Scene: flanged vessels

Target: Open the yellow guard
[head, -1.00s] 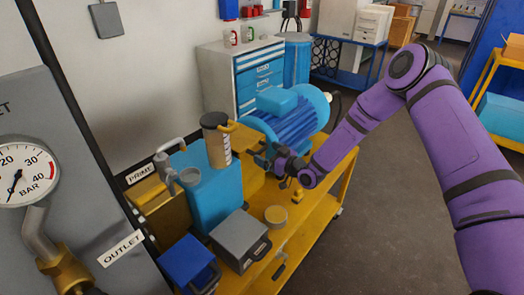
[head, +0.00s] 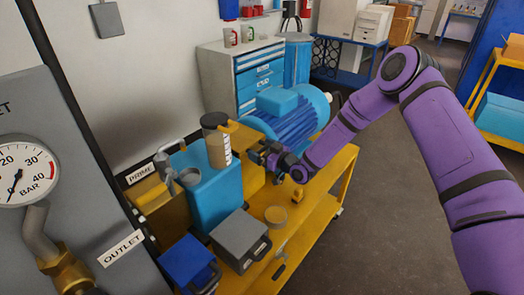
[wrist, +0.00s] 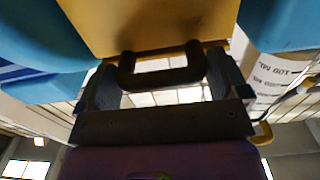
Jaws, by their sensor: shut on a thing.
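The yellow guard (head: 243,135) stands between the blue pump block and the blue motor, partly hidden by the tan cylinder in the head view. In the wrist view its flat yellow face (wrist: 150,22) fills the top middle, with a black handle (wrist: 160,77) on it. My gripper (head: 261,152) is at the guard's right side in the head view. In the wrist view my gripper (wrist: 162,80) is shut on the handle, one finger at each end. The guard's far side and hinge are hidden.
A blue motor (head: 290,118) is close behind my gripper. A tan cylinder (head: 218,150) stands on the blue block (head: 215,190). A grey box (head: 240,240), a blue box (head: 187,268) and a round tin (head: 275,216) are on the yellow cart (head: 312,215). Floor to the right is clear.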

